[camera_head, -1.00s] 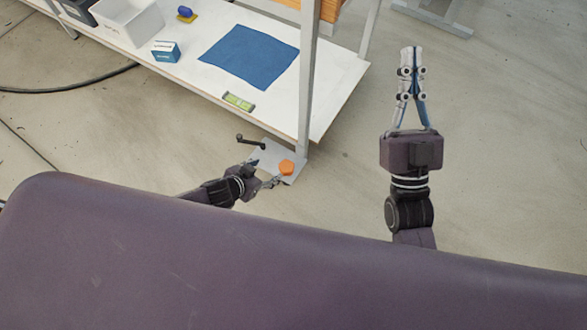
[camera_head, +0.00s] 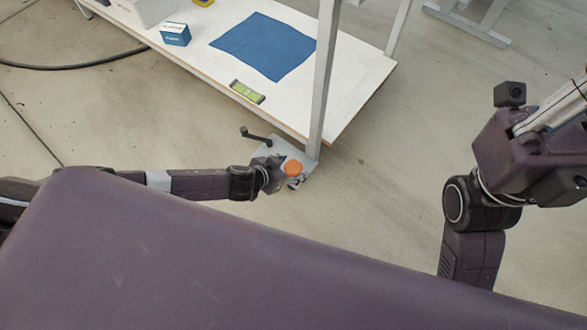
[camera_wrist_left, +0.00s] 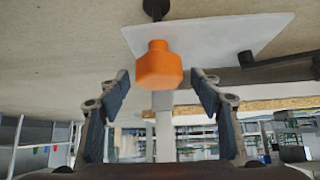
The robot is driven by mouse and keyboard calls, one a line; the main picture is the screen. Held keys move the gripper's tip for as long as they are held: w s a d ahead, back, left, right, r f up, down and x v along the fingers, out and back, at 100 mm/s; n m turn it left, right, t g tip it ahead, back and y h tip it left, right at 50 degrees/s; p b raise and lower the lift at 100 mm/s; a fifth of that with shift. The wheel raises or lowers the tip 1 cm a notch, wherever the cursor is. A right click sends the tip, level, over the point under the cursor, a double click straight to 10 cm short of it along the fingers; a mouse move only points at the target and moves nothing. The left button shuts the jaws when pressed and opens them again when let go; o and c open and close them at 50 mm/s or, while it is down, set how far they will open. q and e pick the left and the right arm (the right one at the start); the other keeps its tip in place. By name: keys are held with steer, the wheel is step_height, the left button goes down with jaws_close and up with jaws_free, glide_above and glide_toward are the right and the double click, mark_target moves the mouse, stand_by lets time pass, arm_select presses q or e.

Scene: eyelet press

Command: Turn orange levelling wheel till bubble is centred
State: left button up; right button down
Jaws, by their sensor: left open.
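The orange levelling wheel (camera_head: 293,169) sits at a grey plate by the foot of the table leg. In the left wrist view the orange wheel (camera_wrist_left: 158,68) is between the blue-padded fingers of my left gripper (camera_wrist_left: 160,80), which is open with a gap showing on both sides. In the head view this left gripper (camera_head: 291,180) is at the wheel, partly hidden by it. The green spirit level (camera_head: 247,91) lies on the white table near its front edge; its bubble is too small to tell. My right gripper runs out of the head view at the right edge, its fingertips unseen.
A black crank handle (camera_head: 257,135) stands up from the plate (camera_head: 269,150) left of the wheel. The white table (camera_head: 340,105) holds a blue cloth (camera_head: 264,45) and a blue-and-white box (camera_head: 175,34). Its grey leg (camera_head: 325,75) rises close behind the wheel.

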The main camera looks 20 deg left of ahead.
arm_select(q)
steer(key=shift+w+d+f, duration=0.15)
steer(key=shift+w+f, duration=0.15)
steer(key=shift+w, duration=0.05)
steer(key=c, duration=1.2)
steer(key=shift+o, duration=0.2)
steer(key=shift+r+m, duration=0.1)
steer(key=shift+m, duration=0.2)
